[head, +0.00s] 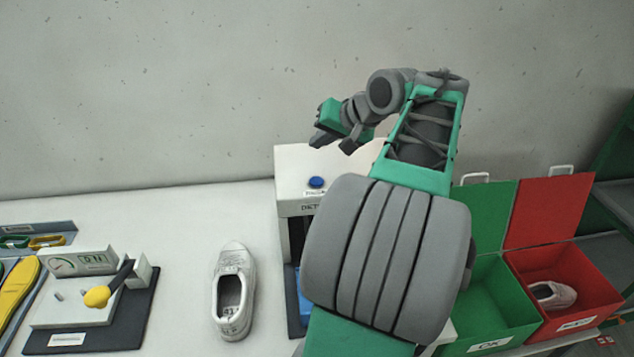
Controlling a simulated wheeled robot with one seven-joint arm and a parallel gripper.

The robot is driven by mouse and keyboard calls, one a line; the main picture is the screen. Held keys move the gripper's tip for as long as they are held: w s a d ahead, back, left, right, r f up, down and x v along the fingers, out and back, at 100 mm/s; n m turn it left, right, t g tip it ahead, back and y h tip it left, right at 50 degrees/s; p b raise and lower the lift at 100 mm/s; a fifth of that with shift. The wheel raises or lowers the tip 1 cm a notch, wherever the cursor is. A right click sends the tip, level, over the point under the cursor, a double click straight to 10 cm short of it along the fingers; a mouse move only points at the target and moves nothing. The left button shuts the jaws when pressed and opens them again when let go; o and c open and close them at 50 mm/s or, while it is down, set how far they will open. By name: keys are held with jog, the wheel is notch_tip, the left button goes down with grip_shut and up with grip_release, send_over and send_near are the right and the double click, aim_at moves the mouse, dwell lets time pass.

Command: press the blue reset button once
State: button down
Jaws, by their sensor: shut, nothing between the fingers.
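The blue reset button (316,182) is a round cap on top of a white machine housing (293,161), with a small label in front of it. My gripper (334,142) is shut and empty. In the picture it shows above and slightly right of the button, apart from it, with its fingers pointing down and to the left. The height of the gripper over the button is hard to judge from this view. My arm hides the right part of the machine and much of its front.
A white shoe (233,318) stands on the white table left of the machine. A gauge fixture (80,315) with a yellow-knobbed lever is further left. On the right are an open green bin (490,300) and an open red bin (590,275) holding a shoe. A wall is behind.

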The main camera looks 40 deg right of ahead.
jog(key=b, duration=0.6)
send_over(319, 182)
notch_tip(319, 182, down, 6)
jog(key=shift+f, duration=0.7)
jog(key=shift+f, duration=0.15)
dwell(0.8)
jog(key=shift+f, duration=0.3)
jog(key=shift+f+b, duration=0.45)
jog(key=shift+f, duration=0.1)
dwell(0.6)
jog(key=shift+r+p, duration=0.95)
jog(key=shift+p, duration=0.05)
